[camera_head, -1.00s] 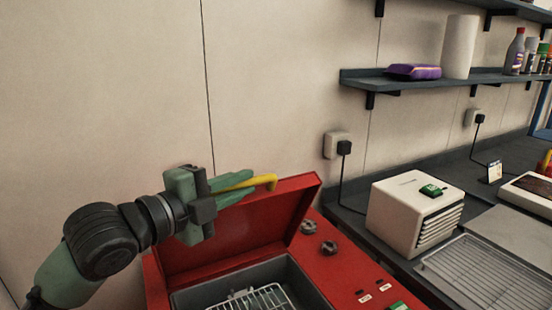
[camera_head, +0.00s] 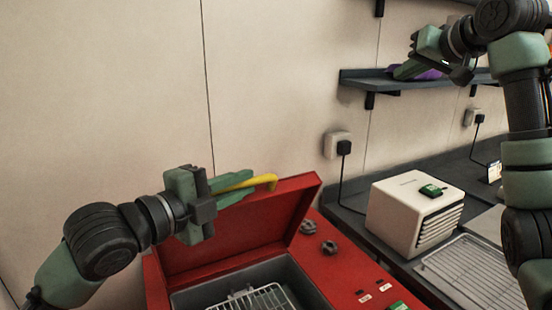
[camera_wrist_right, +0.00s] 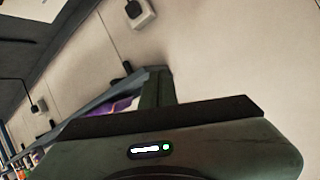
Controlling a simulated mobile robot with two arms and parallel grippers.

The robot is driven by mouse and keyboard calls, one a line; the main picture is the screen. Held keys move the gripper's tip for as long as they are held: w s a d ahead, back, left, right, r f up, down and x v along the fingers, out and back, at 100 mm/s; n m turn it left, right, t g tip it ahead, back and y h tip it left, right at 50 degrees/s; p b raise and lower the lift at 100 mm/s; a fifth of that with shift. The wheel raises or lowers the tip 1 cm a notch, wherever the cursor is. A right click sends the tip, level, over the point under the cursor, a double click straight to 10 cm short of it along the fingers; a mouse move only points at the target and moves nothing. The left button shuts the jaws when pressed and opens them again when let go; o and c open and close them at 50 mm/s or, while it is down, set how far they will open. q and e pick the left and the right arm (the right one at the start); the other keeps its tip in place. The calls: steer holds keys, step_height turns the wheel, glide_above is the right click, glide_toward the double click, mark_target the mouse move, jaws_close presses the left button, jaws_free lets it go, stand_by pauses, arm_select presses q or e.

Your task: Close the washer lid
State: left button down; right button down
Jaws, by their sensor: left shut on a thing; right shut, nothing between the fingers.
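The red washer (camera_head: 352,268) stands at the bottom middle of the head view. Its red lid (camera_head: 225,243) is raised and leans back toward the wall. A wire basket (camera_head: 256,299) shows in the open grey tub. My left gripper (camera_head: 236,186) is shut on a yellow bent handle (camera_head: 262,181) at the lid's upper edge; whether the handle touches the lid I cannot tell. My right gripper (camera_head: 402,71) is shut and empty, in front of the wall shelf, high above and to the right of the washer.
A white box-shaped unit (camera_head: 408,213) with a green switch stands on the dark counter right of the washer. A wire rack (camera_head: 470,275) lies in front of it. The wall shelf (camera_head: 372,84) holds a purple pack (camera_head: 430,74), partly hidden by my right gripper.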

steer(key=s+a+r+n+g+y, duration=0.1)
steer(key=s+a+n+g+y, duration=0.3)
steer(key=a, duration=1)
steer(key=g+h, duration=0.2)
steer(key=h, duration=0.1)
glide_above(276, 178)
steer(key=s+d, duration=0.2)
steer(key=d, duration=0.1)
step_height(276, 178, down, 5)
steer(key=x, duration=0.9)
steer(key=shift+a+f, duration=0.2)
steer(key=shift+a, duration=0.25)
steer(key=shift+s+f, duration=0.75)
steer(key=shift+f, duration=0.05)
steer(key=shift+s+d+f, duration=0.1)
steer(key=shift+s+f, duration=0.5)
